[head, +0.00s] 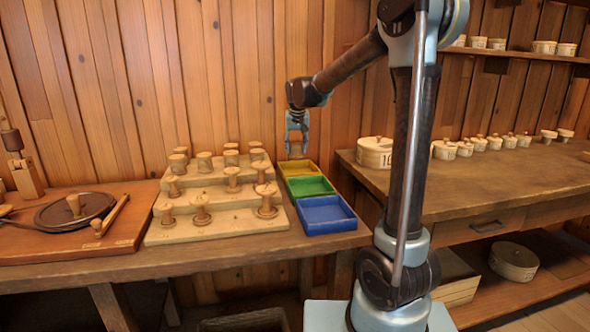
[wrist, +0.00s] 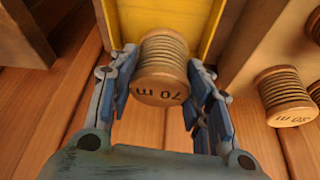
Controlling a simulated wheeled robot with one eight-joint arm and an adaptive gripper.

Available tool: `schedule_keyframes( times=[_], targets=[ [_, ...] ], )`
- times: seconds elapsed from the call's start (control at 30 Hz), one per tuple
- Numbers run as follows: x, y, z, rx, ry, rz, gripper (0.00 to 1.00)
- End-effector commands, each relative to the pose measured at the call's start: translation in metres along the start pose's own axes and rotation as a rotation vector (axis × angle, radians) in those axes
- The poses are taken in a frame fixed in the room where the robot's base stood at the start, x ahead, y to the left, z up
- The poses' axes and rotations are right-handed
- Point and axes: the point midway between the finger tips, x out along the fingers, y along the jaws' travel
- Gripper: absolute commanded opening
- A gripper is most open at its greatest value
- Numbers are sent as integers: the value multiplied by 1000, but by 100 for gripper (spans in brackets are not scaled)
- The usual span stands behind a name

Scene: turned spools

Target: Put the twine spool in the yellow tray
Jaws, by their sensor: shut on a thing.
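My gripper (head: 297,143) is shut on a spool marked 70 m (wrist: 161,72). It is wound with brown, twine-like cord, and its pale end disc faces the wrist camera. The two blue fingers (wrist: 160,100) hold it from either side. In the head view my gripper hangs above the yellow tray (head: 299,168), at the back of the row of trays; the spool is hard to make out there. In the wrist view the yellow tray (wrist: 180,17) lies just beyond the spool. The spool's far end is hidden.
The green tray (head: 309,187) and blue tray (head: 327,214) stand in front of the yellow one. A stepped wooden rack (head: 218,227) with several spools is left of them; a marked spool (wrist: 285,95) shows in the wrist view. A plank wall rises behind.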

Motion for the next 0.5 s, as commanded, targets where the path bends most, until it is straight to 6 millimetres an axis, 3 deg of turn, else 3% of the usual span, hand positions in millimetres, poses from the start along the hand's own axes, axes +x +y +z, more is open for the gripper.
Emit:
schedule_keyframes(
  times=[0.1,0.5],
  targets=[
    [19,8,6,8,0,3,20],
    [57,15,21,16,0,7,20]
  ],
)
